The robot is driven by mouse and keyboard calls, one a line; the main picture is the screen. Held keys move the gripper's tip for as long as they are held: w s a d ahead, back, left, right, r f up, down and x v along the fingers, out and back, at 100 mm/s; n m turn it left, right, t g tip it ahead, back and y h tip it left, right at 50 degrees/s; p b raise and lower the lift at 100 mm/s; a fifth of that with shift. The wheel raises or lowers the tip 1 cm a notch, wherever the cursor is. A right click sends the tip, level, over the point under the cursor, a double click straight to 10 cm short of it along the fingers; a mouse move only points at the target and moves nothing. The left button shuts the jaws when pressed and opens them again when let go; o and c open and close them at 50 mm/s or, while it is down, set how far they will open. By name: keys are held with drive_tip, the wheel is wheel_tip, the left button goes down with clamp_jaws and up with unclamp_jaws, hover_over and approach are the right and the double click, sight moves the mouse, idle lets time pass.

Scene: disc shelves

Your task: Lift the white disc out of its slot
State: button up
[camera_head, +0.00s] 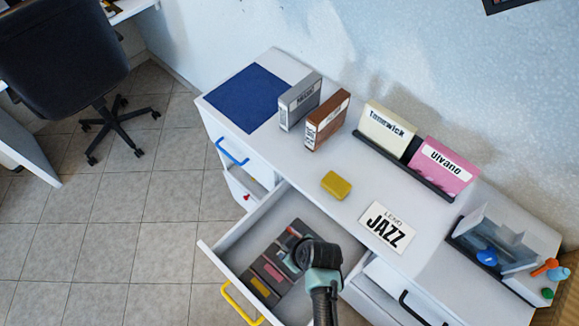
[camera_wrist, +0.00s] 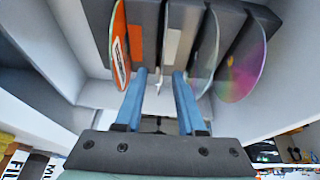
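In the wrist view my gripper (camera_wrist: 160,73) has its two blue fingers apart, reaching toward the disc rack (camera_wrist: 90,15). A thin pale strip (camera_wrist: 159,84) shows between the fingertips; it looks like the white disc seen edge-on, with a gap to each finger. An orange-labelled disc (camera_wrist: 120,45) stands left of the fingers. A greyish disc (camera_wrist: 206,55) and a rainbow-sheened disc (camera_wrist: 242,68) stand to the right. In the head view my gripper is over the open drawer, and my wrist hides its fingers and part of the dark rack (camera_head: 257,294).
Open floor lies left.

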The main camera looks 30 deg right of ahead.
clamp_jaws()
idle(1.4)
